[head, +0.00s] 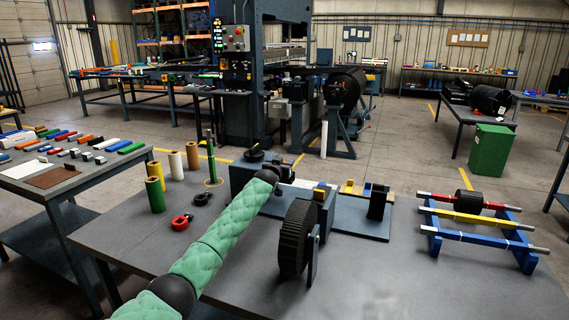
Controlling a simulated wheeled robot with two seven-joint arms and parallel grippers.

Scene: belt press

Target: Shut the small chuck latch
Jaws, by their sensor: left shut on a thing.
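My left arm comes in from the bottom left, and its black wrist end is over the dark blocky chuck unit (243,182) on the grey bench. My left gripper (277,184) is small and dark against this unit. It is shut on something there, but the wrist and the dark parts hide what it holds. I cannot make out the small chuck latch or its position. A black ribbed wheel (297,237) stands upright at the unit's near side. My right gripper is not in view.
Cardboard, white and green rolls stand left of the unit, near a red clamp ring (181,222) and a black one (203,198). A blue rack (480,228) with colored rollers is at right. The bench's front right is clear.

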